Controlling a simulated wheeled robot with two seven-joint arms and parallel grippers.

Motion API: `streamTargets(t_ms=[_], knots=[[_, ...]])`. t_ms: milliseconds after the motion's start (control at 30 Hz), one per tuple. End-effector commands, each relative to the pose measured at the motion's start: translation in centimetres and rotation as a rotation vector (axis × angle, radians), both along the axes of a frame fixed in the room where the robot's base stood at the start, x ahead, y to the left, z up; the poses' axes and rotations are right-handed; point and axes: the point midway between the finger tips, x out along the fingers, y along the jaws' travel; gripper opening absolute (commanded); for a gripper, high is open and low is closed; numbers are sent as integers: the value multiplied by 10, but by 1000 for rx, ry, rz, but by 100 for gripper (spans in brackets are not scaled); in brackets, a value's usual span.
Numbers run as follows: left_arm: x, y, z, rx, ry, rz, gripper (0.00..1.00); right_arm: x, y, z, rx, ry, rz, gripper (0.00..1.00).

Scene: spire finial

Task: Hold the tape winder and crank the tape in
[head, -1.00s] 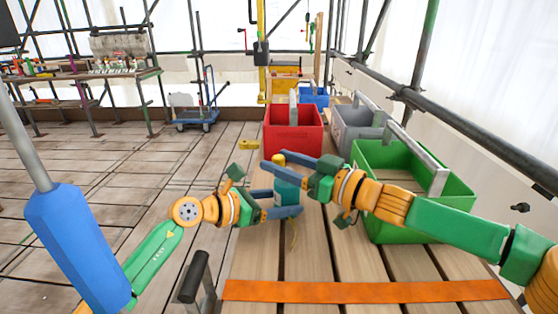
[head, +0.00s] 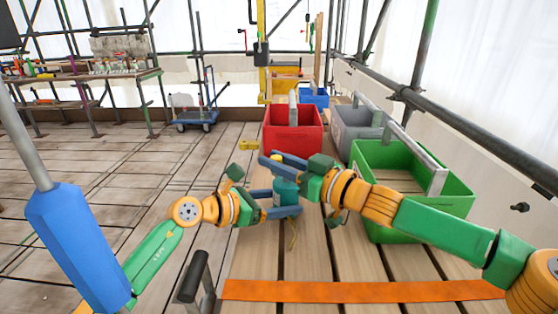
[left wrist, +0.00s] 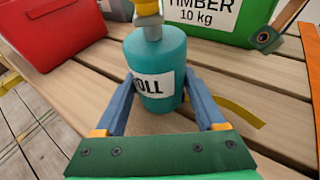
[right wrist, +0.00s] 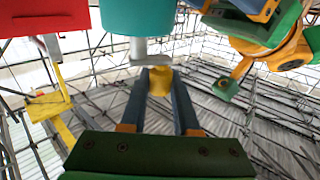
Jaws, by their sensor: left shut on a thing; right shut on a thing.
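The tape winder (head: 284,188) is a teal cylinder standing upright over the planks. Its label, partly covered, reads "OLL" in the left wrist view (left wrist: 160,65). A yellow tape (left wrist: 238,110) sticks out beside the winder and hangs down in the head view (head: 293,235).
A red crate (head: 293,128) stands behind the winder. A green crate (head: 410,215) labelled timber stands close on the right, under my right arm, with a grey crate (head: 352,130) beyond. An orange strip (head: 365,291) crosses the near planks.

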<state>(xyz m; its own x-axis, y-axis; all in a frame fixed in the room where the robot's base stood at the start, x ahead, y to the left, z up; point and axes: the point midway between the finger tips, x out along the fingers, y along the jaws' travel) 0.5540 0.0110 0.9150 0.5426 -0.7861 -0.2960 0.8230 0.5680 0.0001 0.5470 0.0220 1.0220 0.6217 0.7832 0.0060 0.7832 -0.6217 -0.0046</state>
Motion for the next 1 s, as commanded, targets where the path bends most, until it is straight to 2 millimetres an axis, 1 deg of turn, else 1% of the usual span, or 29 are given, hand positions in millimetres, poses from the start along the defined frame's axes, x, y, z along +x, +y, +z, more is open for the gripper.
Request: streamTargets(t_ms=[33,267,400,700,1000], knots=[[-1,-2,0,-1,-1,-5,41,-2,4,-2,7,7,-8,0],[-1,-2,0,1,-1,-7,41,-3,9,-3,-7,7,-139,0],[-1,-2,0,1,-1,-7,41,2,5,-1,-4,8,-275,0],[-1,-2,0,0,-1,-4,41,11,4,0,-1,13,-562,0],[-1,-1,0,0,-1,-4,40,17,2,-1,-6,16,-779,0]])
